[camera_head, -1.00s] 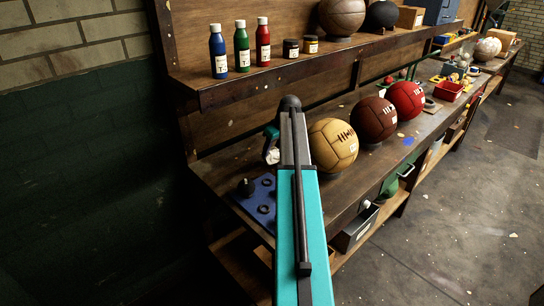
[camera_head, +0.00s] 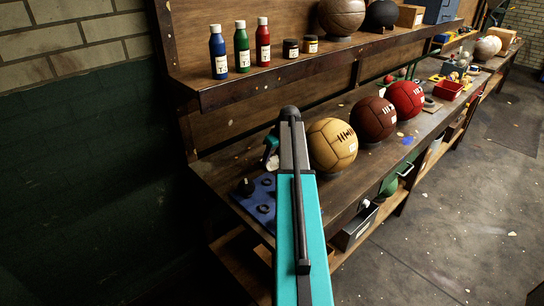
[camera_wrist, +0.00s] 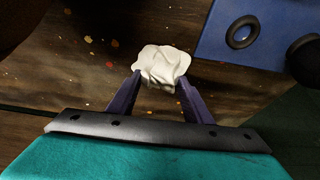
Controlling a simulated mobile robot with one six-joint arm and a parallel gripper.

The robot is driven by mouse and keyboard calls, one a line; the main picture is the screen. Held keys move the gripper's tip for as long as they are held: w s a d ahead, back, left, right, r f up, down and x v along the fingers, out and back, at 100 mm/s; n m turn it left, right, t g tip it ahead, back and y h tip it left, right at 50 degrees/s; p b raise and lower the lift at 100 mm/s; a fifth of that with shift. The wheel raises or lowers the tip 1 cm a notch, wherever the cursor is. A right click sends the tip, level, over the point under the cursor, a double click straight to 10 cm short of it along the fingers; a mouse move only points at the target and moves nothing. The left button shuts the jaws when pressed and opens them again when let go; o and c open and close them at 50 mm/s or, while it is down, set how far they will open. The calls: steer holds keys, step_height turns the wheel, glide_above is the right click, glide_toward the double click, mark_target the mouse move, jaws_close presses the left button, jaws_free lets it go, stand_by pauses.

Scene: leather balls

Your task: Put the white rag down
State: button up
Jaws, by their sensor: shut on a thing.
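My gripper (camera_wrist: 160,80) is shut on the crumpled white rag (camera_wrist: 162,62), which bulges out beyond the two dark fingertips in the wrist view. The wooden workbench (camera_wrist: 95,75) lies behind the rag, and I cannot tell whether the rag touches it. In the head view my gripper (camera_head: 271,146) is over the bench, left of the yellow ball and behind the blue mat.
A blue mat (camera_head: 246,204) with dark rings and a knob lies close by; it also shows at the wrist view's upper right (camera_wrist: 212,40). Yellow (camera_head: 333,145), brown (camera_head: 373,119) and red (camera_head: 405,99) balls stand to the right. A shelf (camera_head: 290,83) with bottles overhangs the back.

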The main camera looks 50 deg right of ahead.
steer(key=shift+f, duration=0.1)
steer(key=o, duration=0.9)
steer(key=shift+o, duration=0.2)
steer(key=b+v, duration=0.2)
steer(key=v, duration=1)
steer(key=shift+b, duration=0.35)
steer(key=shift+r, duration=0.3)
